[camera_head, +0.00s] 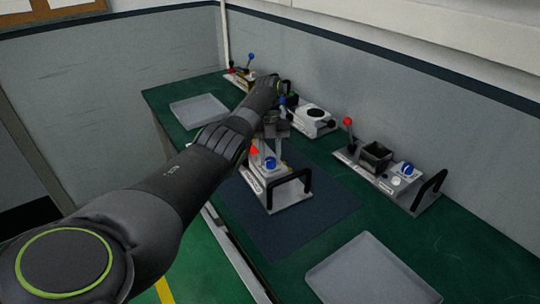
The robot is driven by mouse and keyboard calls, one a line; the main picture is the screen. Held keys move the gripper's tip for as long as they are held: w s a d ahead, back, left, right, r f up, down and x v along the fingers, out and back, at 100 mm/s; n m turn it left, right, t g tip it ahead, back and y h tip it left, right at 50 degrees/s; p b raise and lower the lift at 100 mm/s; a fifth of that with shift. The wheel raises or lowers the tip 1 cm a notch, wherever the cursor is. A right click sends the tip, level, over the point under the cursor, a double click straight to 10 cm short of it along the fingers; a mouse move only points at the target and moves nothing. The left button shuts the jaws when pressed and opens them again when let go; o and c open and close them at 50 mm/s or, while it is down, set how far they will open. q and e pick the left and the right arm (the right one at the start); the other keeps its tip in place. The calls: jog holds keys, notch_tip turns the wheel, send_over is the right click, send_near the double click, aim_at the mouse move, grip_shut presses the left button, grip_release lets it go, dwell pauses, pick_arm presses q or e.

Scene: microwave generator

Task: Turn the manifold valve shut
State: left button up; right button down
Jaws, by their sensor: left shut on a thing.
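A light-coloured device (289,193) with a black carry handle, a blue knob (270,164) and a red part (254,150) stands on a dark blue mat (325,212). It looks like the manifold, but I cannot clearly make out its valve. My left arm reaches in from the lower left, and my left gripper (273,132) points down at the far upper part of this device. The gripper is shut on a part of the device there; the fingers and wrist hide the held part. My right gripper is not in view.
Another device (388,170) with a red-topped lever and black handle stands to the right. A white unit (312,121) and a lever device (243,73) stand behind. Grey trays lie at the front (368,275) and back left (199,110) of the green table (455,262).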

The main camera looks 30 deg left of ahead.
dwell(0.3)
pick_arm(q)
jog(key=o, duration=1)
